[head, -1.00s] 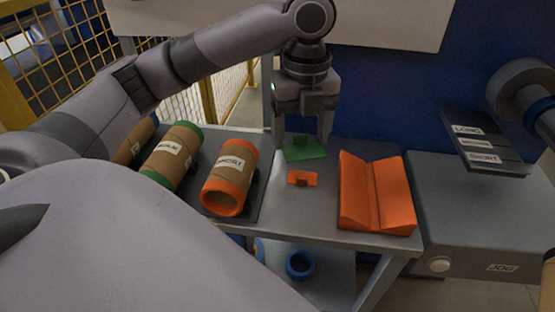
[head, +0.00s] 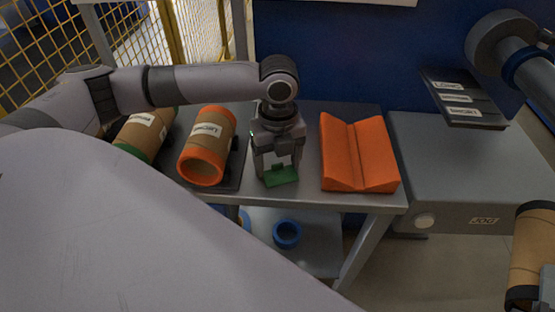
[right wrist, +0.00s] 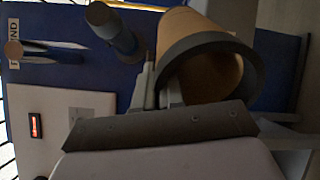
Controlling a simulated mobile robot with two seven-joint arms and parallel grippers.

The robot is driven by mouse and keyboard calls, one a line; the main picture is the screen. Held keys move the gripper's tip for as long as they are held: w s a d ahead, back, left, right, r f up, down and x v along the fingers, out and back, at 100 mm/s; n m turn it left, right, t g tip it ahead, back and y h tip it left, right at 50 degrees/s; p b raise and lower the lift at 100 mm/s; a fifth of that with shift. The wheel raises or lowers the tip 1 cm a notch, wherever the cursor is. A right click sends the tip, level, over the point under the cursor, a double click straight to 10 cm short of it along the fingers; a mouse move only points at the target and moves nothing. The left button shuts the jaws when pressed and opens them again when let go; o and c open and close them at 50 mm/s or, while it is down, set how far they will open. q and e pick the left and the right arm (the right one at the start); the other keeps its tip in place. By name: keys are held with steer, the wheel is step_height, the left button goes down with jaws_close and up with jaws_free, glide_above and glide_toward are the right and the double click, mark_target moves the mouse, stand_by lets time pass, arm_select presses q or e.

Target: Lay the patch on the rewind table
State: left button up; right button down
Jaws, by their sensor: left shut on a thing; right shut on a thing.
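A small green patch (head: 283,178) with a raised tab is held low over the grey table (head: 300,196). I cannot tell whether it touches the table top. My left gripper (head: 280,168) points down and is shut on the patch's tab. The orange patch seen earlier is hidden, likely behind the green one. My right gripper (right wrist: 160,92) is shut on a brown roll (right wrist: 192,28) with a dark end ring. That roll also shows at the lower right edge of the head view (head: 532,250). Which surface is the rewind table is not labelled in the head view.
An orange V-shaped cradle (head: 357,150) stands right of my left gripper. A brown roll with orange ends (head: 207,140) and one with a green end (head: 142,132) lie left. A grey machine (head: 440,165) stands right. A blue ring (head: 287,233) is on the lower shelf.

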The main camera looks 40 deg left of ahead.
mark_target(278, 165)
steer(key=shift+r, duration=0.15)
arm_select(q)
steer(key=o, duration=1)
steer(key=shift+f, duration=0.1)
step_height(278, 165, up, 12)
steer(key=p, duration=0.1)
steer(key=shift+r+p, duration=0.2)
steer(key=shift+p, duration=0.15)
arm_select(e)
steer(key=shift+r, duration=0.8)
arm_select(q)
steer(key=shift+s+d, duration=0.1)
